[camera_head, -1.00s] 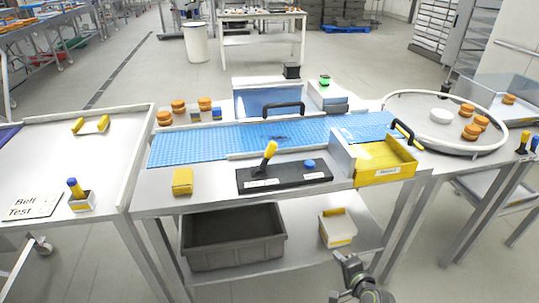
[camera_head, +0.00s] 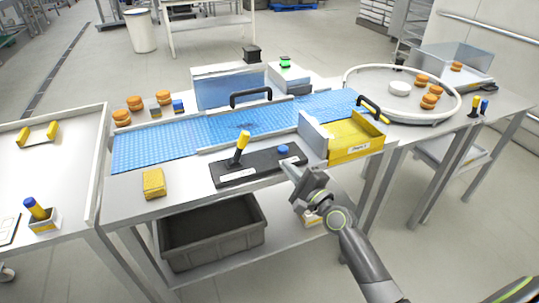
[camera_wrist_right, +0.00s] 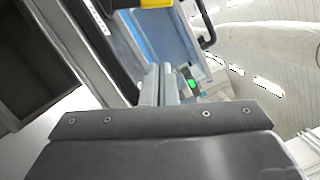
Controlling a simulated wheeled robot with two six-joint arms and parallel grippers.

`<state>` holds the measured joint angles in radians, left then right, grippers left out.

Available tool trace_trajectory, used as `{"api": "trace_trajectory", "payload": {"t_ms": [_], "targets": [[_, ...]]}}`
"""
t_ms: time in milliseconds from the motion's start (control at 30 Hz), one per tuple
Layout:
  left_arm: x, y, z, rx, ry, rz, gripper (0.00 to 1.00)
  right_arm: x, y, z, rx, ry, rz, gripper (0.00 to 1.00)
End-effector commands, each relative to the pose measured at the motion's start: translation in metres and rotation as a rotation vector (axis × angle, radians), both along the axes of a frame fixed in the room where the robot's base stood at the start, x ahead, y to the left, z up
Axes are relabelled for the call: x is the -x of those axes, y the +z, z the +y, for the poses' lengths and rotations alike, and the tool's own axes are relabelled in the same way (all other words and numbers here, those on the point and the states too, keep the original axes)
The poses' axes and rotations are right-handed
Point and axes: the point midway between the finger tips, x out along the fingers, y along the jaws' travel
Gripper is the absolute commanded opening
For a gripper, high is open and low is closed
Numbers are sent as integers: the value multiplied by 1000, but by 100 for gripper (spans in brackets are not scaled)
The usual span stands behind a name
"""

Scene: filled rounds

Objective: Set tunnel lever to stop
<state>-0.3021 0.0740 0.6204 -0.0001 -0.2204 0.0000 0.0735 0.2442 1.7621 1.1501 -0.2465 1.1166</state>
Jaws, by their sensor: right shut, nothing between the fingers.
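The lever with a yellow grip (camera_head: 243,142) stands on a black plate (camera_head: 262,166) at the front of the conveyor table. It tilts up and to the right in the head view. White labels on the plate are too small to read. A blue knob (camera_head: 283,149) sits at the plate's right part. My right gripper (camera_head: 289,169) is shut and empty, by the plate's front right edge, apart from the lever. In the right wrist view its shut fingers (camera_wrist_right: 158,85) point towards the blue belt, and a yellow piece (camera_wrist_right: 155,3) shows at the top edge. My left gripper is not in view.
The blue belt (camera_head: 150,147) runs behind the plate under a tunnel cover (camera_head: 215,90) with a black handle. A yellow tray (camera_head: 355,140) stands right of the plate and a yellow block (camera_head: 153,183) left of it. A grey bin (camera_head: 215,245) sits on the lower shelf.

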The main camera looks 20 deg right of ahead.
Motion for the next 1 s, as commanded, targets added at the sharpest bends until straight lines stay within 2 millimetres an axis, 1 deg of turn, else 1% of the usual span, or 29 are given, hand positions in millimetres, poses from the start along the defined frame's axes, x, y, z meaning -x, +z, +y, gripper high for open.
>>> {"api": "trace_trajectory", "payload": {"t_ms": [167,400,533,600,700,833,1000], "targets": [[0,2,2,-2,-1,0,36,-26,4,7,-2,1,-2,0],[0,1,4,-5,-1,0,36,-72,9,20,-2,1,-2,0],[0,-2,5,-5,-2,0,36,-95,10,26,1,1,-1,0],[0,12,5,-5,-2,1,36,-91,19,37,-5,2,2,0],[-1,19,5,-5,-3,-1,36,-90,23,48,-3,2,1,0],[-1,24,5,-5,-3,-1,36,-90,26,57,0,0,1,0],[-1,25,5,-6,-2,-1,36,-90,26,61,1,0,0,0]]}}
